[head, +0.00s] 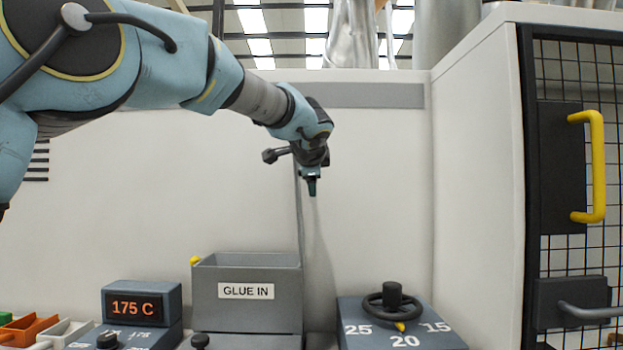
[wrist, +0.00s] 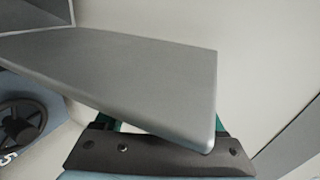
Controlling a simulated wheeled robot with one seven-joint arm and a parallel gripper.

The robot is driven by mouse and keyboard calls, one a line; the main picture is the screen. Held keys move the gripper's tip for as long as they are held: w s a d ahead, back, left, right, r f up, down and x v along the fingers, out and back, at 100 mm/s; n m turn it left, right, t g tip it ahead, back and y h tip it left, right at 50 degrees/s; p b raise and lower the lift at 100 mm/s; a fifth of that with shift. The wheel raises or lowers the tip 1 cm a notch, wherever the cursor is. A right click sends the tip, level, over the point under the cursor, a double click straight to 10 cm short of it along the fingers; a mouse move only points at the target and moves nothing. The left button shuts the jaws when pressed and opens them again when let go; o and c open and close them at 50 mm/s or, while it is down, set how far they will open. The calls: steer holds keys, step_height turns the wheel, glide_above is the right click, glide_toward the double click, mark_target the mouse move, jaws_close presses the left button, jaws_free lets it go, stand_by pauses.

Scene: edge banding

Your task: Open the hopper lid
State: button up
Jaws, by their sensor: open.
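The grey hopper (head: 246,307), labelled GLUE IN, stands at the bottom centre of the head view. Its lid (head: 299,222) shows as a thin, nearly upright strip rising from the hopper's right side, seen almost edge-on. In the wrist view the lid (wrist: 130,75) is a broad grey plate reaching across the picture, with part of the hopper at upper left. My gripper (head: 312,188) points down beside the lid's upper end, just to its right. Its jaws are open; the lid partly hides the fingers in the wrist view. Whether they touch the lid cannot be told.
A black handwheel (head: 388,301) on a numbered block is right of the hopper. A 175 C display (head: 136,308) is left of it. A pale wall (head: 375,190) stands behind. A mesh door with a yellow handle (head: 597,165) is at far right.

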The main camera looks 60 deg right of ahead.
steer(key=shift+s+a, duration=0.1)
steer(key=b+v, duration=0.3)
steer(key=v, duration=0.7)
steer(key=shift+a+r+b, duration=0.15)
steer(key=shift+a+b, duration=0.1)
steer(key=shift+b, duration=0.15)
steer(key=shift+s, duration=0.1)
